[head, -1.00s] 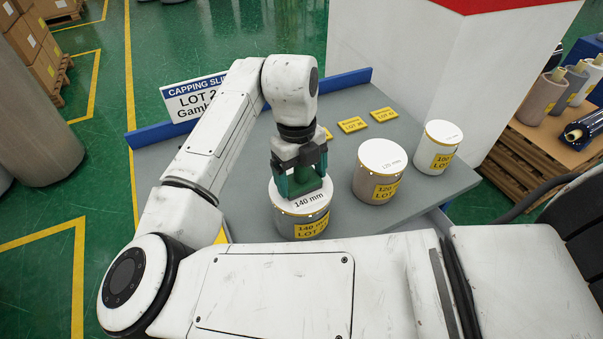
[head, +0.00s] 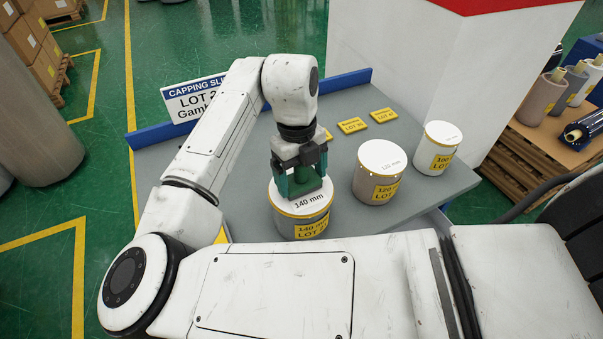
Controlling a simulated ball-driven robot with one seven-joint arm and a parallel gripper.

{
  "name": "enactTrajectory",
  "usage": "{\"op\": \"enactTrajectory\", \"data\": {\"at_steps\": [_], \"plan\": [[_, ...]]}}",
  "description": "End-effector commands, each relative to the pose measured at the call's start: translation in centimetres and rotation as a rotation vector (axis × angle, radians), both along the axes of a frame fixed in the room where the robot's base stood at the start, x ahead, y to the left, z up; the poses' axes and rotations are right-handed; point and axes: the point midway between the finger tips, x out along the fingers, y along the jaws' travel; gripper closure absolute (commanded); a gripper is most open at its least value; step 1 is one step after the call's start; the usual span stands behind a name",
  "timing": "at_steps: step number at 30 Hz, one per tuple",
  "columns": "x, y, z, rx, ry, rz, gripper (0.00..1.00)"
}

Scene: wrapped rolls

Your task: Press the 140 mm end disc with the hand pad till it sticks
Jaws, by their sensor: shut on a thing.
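The 140 mm end disc (head: 311,205) is white and lies on top of the widest roll (head: 288,224), which stands upright and bears a yellow lot label. My gripper (head: 305,184) points down over the disc and is shut on the green hand pad (head: 309,188). The pad's lower end appears to rest on the disc, though its contact edge is partly hidden by the fingers. The far part of the disc is hidden behind my gripper.
To the right stand the 120 mm roll (head: 372,186) and the 100 mm roll (head: 431,162), each with a white disc on top. Yellow label cards (head: 352,126) lie behind on the grey table (head: 424,192). A blue rail (head: 347,79) and a sign (head: 190,100) edge the back.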

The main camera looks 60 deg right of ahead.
Motion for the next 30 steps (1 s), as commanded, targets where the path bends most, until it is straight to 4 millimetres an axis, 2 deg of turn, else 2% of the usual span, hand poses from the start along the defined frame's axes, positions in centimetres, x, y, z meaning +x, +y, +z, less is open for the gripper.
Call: {"op": "enactTrajectory", "data": {"at_steps": [30], "plan": [[0.0,0.0,5.9,-0.002,-0.001,-0.001,0.46]]}}
